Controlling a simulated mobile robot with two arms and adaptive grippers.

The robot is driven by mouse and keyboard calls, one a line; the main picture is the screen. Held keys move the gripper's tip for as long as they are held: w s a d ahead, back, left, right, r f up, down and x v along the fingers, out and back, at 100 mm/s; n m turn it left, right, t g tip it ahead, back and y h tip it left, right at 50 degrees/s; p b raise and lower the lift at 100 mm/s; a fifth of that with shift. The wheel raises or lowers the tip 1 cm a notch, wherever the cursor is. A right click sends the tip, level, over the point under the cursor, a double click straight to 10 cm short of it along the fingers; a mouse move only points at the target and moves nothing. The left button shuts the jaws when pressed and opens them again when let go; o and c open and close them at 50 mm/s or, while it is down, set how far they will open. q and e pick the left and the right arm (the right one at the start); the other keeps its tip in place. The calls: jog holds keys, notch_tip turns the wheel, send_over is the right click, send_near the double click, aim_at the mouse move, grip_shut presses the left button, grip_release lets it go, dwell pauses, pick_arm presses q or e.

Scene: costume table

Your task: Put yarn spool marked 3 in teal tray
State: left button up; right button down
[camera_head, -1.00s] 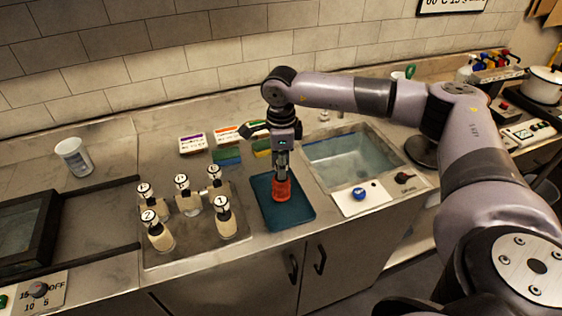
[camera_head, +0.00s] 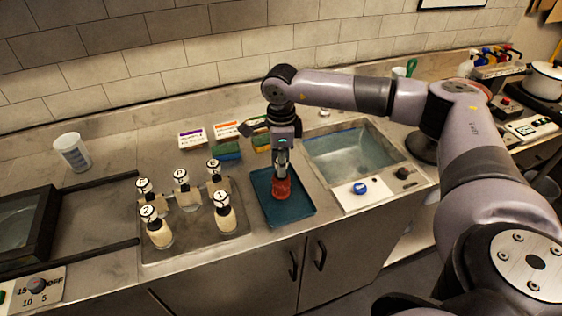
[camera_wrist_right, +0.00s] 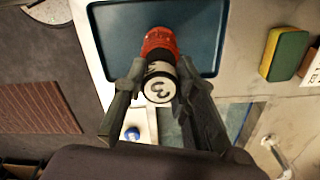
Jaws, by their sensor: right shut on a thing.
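The yarn spool marked 3 has red yarn and a white top with a black 3. It shows in the head view (camera_head: 281,188) and in the right wrist view (camera_wrist_right: 158,45). My right gripper (camera_head: 281,168) is shut on its labelled upper end, with one finger on each side in the wrist view (camera_wrist_right: 157,80). The spool is upright over the teal tray (camera_head: 302,207), inside its outline. I cannot tell if its base touches the tray floor. The tray also shows in the wrist view (camera_wrist_right: 112,30). My left gripper is not in view.
Left of the tray, a grey tray (camera_head: 200,245) holds several cream bottles with marked round tops. The sink (camera_head: 345,155) is to the right, with a blue knob (camera_head: 360,188) in front. Sponges (camera_head: 227,151) and small boxes (camera_head: 192,138) lie behind.

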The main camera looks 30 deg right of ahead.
dwell(0.3)
jog(key=c, duration=1.2)
grip_release()
jog(key=shift+f, duration=0.1)
jog(key=o, duration=0.4)
jog(key=shift+r+p, duration=2)
jog(key=shift+r, duration=1.55)
jog(key=shift+f, duration=0.1)
